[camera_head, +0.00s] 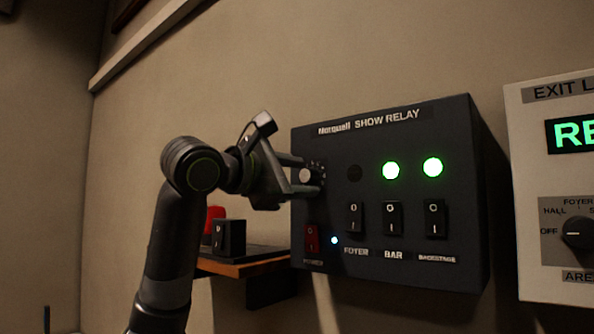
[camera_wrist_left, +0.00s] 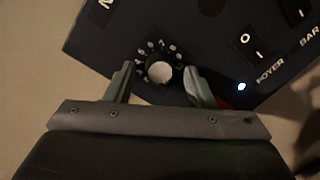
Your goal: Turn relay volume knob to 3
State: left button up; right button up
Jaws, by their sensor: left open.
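The relay volume knob (camera_head: 306,176) is a small round knob with a pale face on the left side of the dark Show Relay box (camera_head: 450,212). In the left wrist view the knob (camera_wrist_left: 159,72) has a ring of numbers around it, too small to read surely. My left gripper (camera_head: 300,176) is open at the box front, with one finger above the knob and one below it in the head view. In the wrist view its fingers (camera_wrist_left: 158,80) stand on both sides of the knob with gaps. The knob's pointer is not clear. My right gripper is not in view.
Below the knob is a red switch (camera_head: 311,238) beside a small lit lamp (camera_head: 334,240). A shelf (camera_head: 240,266) holds a dark switch block (camera_head: 230,238). A pale exit-light panel (camera_head: 545,270) is at right.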

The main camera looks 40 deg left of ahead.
pick_arm(q)
jog(key=shift+s, duration=0.1)
jog(key=shift+c, duration=1)
jog(key=c, duration=0.8)
jog(key=shift+o, duration=0.2)
